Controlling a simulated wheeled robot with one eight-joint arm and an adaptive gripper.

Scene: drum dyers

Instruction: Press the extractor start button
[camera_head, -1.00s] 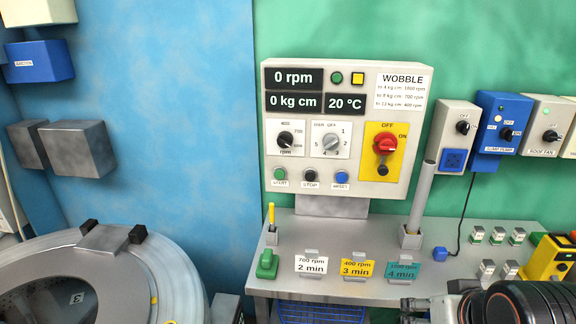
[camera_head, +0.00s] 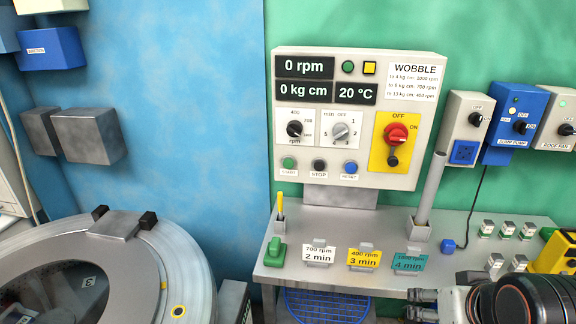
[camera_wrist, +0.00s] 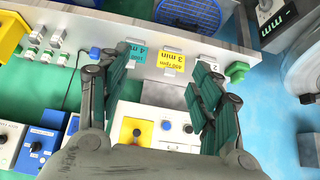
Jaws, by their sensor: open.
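The grey control panel (camera_head: 345,185) stands upright on the bench at the green wall. Its green start button (camera_head: 289,163) is at the lower left, with a white label under it, left of the black stop button (camera_head: 319,165) and the blue reset button (camera_head: 351,167). The displays read 0 rpm and 0 kg cm. My gripper (camera_head: 424,305) is low at the right front, apart from the panel. In the wrist view my gripper (camera_wrist: 165,62) is open and empty, and the panel (camera_wrist: 154,110) appears upside down between its fingers. The green button is hidden there.
The bench (camera_head: 300,265) carries a small green block (camera_head: 275,252), three label cards (camera_head: 363,259), a yellow-topped stick (camera_head: 280,207) and a grey post (camera_head: 430,190). A large drum machine (camera_head: 190,270) stands at the left. Wall boxes are at right.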

